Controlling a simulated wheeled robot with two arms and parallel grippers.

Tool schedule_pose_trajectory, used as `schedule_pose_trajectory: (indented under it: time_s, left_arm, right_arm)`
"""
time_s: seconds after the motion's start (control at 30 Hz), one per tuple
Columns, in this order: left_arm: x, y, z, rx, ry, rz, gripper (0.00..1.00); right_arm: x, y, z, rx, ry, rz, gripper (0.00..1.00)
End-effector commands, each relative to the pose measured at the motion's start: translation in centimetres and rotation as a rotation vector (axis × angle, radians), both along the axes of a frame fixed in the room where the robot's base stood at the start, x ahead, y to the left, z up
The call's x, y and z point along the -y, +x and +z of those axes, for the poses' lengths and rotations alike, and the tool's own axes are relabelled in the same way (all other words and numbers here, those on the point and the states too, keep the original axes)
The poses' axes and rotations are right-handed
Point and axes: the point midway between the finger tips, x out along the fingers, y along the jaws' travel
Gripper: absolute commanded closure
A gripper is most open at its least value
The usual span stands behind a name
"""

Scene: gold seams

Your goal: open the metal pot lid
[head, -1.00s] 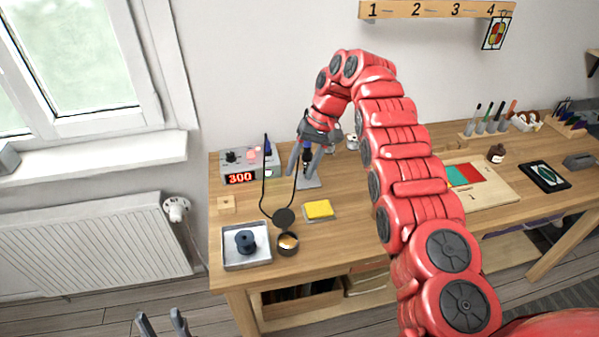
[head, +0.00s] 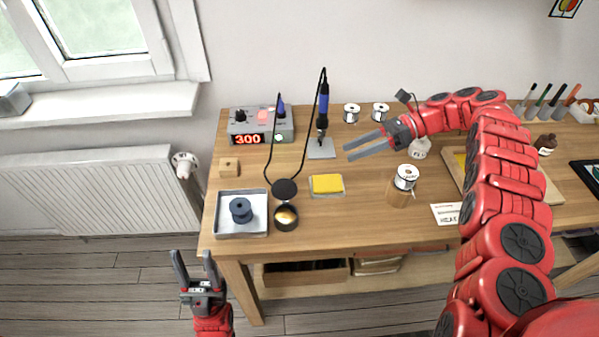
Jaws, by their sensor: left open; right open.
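A small dark metal pot (head: 286,222) with a gold-coloured inside stands near the table's front edge, left of centre. A dark round disc (head: 284,189) that looks like its lid shows right behind the pot's rim; the inside of the pot is visible. I cannot tell whether the disc is hinged to the pot. My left gripper (head: 192,253) is open and empty, in front of the table and low, left of the pot. My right gripper (head: 347,151) is open and empty above the table, behind and right of the pot, its fingers pointing left.
A metal tray (head: 228,231) with a dark spool (head: 241,209) sits left of the pot. A yellow sponge (head: 327,184) lies to its right. A blue soldering iron (head: 323,100) stands behind, its cable looping near the disc. A solder reel on a wooden holder (head: 398,197) stands further right.

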Motion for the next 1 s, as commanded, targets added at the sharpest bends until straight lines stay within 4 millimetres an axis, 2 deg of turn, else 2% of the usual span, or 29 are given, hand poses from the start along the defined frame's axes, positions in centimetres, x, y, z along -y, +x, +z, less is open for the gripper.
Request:
schedule_pose_trajectory:
  time_s: [0.2,0.4,0.57,0.8,1.0]
  left_arm:
    - [0.0,0.0,2.9,0.0,0.0,0.0,0.5]
    - [0.0,0.0,6.0,0.0,0.0,0.0,0.5]
    - [0.0,0.0,7.1,0.0,0.0,0.0,0.5]
    - [0.0,0.0,9.2,0.0,0.0,0.0,0.5]
    - [0.0,0.0,10.4,0.0,0.0,0.0,0.5]
  right_arm:
    - [-1.3,0.1,0.5,-0.012,0.007,-0.004,0.45]
    - [-3.2,-0.6,-0.3,-0.015,0.005,-0.001,0.45]
    - [-6.1,-1.0,-1.7,-0.014,0.003,0.0,0.45]
    - [-11.3,-1.7,-3.9,-0.011,0.0,0.0,0.45]
    - [-14.6,-2.2,-5.4,-0.011,0.001,0.0,0.45]
